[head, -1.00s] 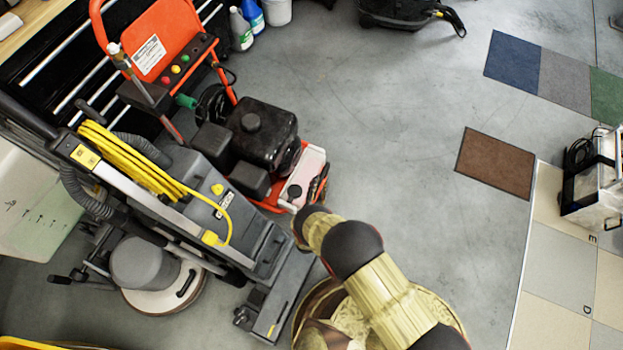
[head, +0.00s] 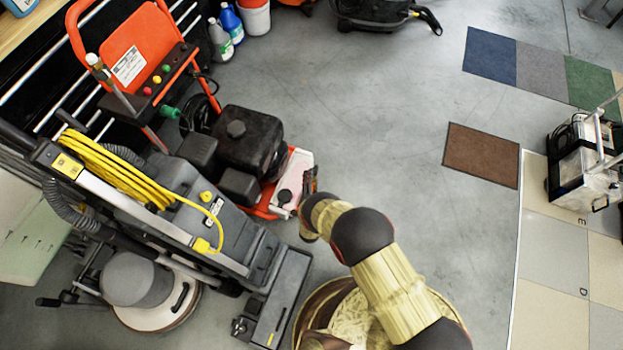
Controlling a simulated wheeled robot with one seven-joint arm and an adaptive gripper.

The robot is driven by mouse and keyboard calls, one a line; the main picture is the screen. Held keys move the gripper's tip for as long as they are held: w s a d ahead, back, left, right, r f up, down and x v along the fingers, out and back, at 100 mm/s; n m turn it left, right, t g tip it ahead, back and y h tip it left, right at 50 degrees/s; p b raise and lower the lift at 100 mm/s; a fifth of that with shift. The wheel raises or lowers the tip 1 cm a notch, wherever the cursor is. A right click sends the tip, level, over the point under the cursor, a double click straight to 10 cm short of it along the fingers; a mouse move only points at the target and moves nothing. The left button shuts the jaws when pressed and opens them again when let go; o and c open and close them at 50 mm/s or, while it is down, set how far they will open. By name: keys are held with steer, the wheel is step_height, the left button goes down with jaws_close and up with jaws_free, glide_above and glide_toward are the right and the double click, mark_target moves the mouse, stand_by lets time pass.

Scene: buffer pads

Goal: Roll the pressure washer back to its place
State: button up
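The pressure washer (head: 238,140) stands upright at the left of the head view, with an orange frame and handle, a black engine and a pale tank at its front right corner. My arm reaches up from the bottom middle, and its end is beside that front corner. A small dark part that appears to be my gripper (head: 310,180) shows at the tank's right edge. Its fingers are mostly hidden, and I cannot tell whether it touches the washer or is open or shut.
A floor cleaner with a yellow cable (head: 215,218) and a round floor polisher (head: 150,290) crowd the washer's near side. Bottles (head: 230,25) and a black vacuum (head: 372,12) stand at the back. Grey floor is clear up to the brown mat (head: 482,155); a wheeled machine (head: 580,170) stands right.

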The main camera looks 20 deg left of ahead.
steer(key=shift+w+a, duration=0.1)
steer(key=shift+w, duration=0.35)
steer(key=shift+c, duration=0.2)
steer(key=c, duration=0.8)
jaws_close()
